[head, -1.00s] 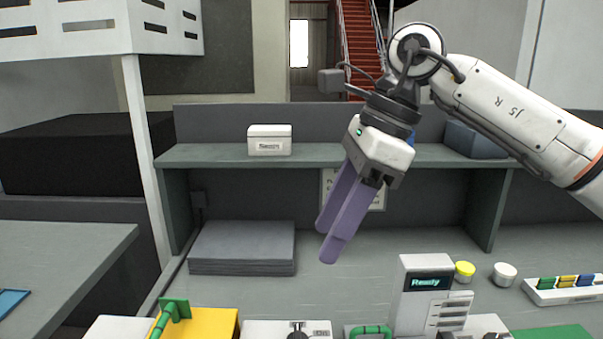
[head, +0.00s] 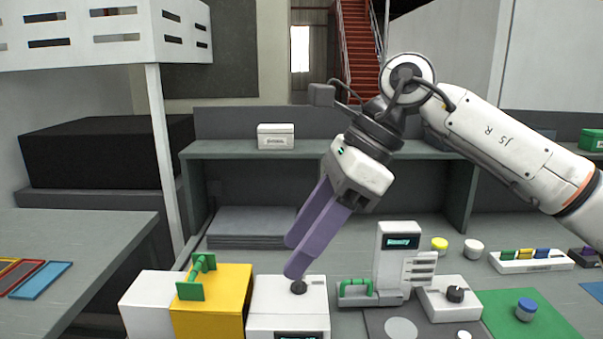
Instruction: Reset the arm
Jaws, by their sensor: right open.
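My right gripper (head: 291,257) has two purple fingers. It is open and points down and left, with nothing visible between the fingers. In the picture its fingertips lie just above a black knob (head: 298,287) on a white box (head: 266,318); I cannot tell whether they touch it. To the right stands a white unit (head: 391,231) with a small lit display (head: 402,242), whose word is too small to read surely. A green handle (head: 356,286) sits in a grey holder at its left foot. My left gripper is not in view.
A yellow block (head: 222,305) with a green handle (head: 198,268) stands left of the knob box. A dial box (head: 450,297), a green mat (head: 500,318) with a blue-capped piece (head: 525,309), and a white rack (head: 530,263) lie right. A shelf (head: 225,149) runs behind. A white post (head: 164,160) stands left.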

